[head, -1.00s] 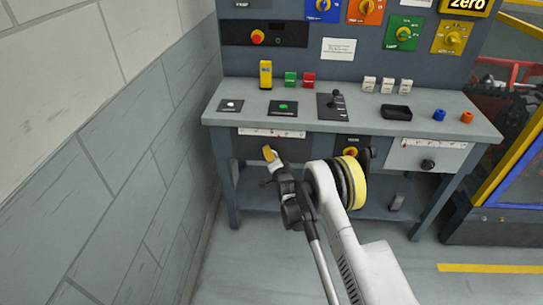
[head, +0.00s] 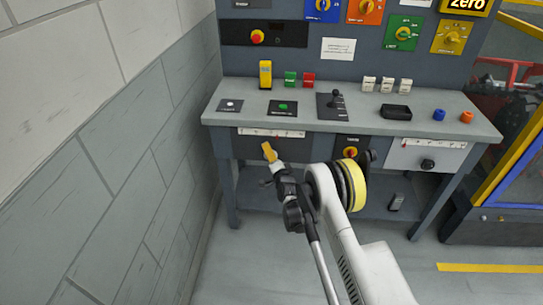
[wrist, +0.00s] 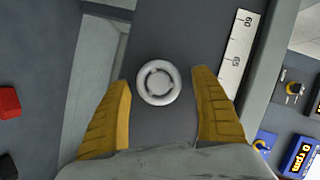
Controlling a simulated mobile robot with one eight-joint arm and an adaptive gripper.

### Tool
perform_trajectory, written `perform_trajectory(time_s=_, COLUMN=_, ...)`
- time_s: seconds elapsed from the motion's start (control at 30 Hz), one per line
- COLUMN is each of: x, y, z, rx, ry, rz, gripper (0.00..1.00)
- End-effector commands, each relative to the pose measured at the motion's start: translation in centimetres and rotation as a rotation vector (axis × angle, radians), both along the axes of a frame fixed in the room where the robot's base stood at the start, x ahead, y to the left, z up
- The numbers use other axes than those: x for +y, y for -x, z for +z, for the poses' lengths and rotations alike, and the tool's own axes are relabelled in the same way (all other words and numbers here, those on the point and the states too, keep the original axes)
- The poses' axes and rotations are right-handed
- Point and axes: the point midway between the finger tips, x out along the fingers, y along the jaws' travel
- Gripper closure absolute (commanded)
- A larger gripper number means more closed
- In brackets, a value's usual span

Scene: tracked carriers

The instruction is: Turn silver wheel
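The silver wheel (wrist: 158,83) is a small round ring with a hub, on a dark grey panel in the wrist view. My gripper (wrist: 162,78) is open, with one yellow finger on each side of the wheel. Gaps show between the wheel and both fingers, so it is not gripped. How far the fingertips are from the panel is hard to tell. In the head view my gripper (head: 269,152) is at the left front of the workbench, just below the top's edge. The wheel is hidden there by the gripper.
A white scale strip (wrist: 239,54) lies beside the wheel. The workbench (head: 240,102) carries buttons, a black lever (head: 335,100) and a black tray (head: 397,112). A yellow-red knob (head: 350,153) and a dark knob (head: 427,164) are on the front. A wall (head: 120,130) stands close at left.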

Motion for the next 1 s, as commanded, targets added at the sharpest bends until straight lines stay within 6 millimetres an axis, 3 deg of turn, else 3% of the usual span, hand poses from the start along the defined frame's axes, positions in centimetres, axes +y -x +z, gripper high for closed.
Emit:
perform_trajectory(time_s=0.27, x=-0.1, y=0.3, z=0.0, rx=0.001, ry=0.000, rz=0.000, gripper=0.25)
perform_trajectory(time_s=0.7, x=-2.1, y=6.3, z=1.1, rx=0.000, ry=0.000, rz=0.000, gripper=0.25)
perform_trajectory(time_s=1.0, x=-2.3, y=7.0, z=1.2, rx=0.000, ry=0.000, rz=0.000, gripper=0.25)
